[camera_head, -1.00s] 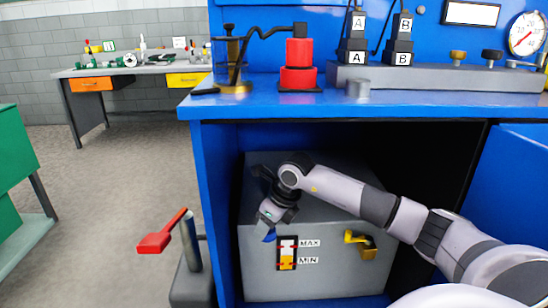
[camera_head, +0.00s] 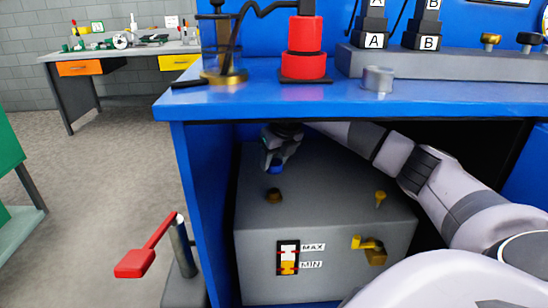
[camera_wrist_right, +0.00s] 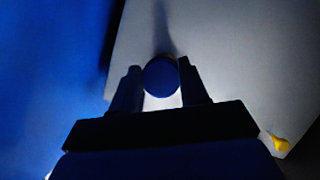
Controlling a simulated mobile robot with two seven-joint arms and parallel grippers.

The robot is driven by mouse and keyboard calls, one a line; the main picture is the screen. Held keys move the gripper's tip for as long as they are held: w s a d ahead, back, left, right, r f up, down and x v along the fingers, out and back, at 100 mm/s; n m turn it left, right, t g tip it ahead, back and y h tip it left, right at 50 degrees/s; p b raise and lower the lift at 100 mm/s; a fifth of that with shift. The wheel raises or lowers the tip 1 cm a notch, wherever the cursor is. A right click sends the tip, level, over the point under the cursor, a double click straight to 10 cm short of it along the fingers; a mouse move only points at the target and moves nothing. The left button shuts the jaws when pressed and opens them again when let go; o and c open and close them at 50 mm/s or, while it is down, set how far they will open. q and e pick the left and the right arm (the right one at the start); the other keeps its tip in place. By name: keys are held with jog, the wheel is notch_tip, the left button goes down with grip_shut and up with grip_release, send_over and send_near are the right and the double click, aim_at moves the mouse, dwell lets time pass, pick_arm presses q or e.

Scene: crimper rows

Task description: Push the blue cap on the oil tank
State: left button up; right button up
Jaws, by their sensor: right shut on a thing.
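The grey oil tank (camera_head: 325,180) stands inside the blue bench's lower compartment. Its front carries a MAX/MIN level gauge (camera_head: 288,258) and a brass tap (camera_head: 370,247). My right gripper (camera_head: 276,161) is above the tank top, fingers pointing down, shut on the blue cap (camera_head: 275,170). The cap also shows between the two fingers in the right wrist view (camera_wrist_right: 160,76). A dark brass filler neck (camera_head: 273,195) stands on the tank top, below and in front of the cap in the picture, apart from it. My left gripper is out of view.
The blue benchtop (camera_head: 330,98) overhangs the tank and my right arm. The compartment's left wall (camera_head: 205,200) is close to the gripper. A red-handled lever (camera_head: 140,260) stands outside at the left. A small brass fitting (camera_head: 380,197) is on the tank's right.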

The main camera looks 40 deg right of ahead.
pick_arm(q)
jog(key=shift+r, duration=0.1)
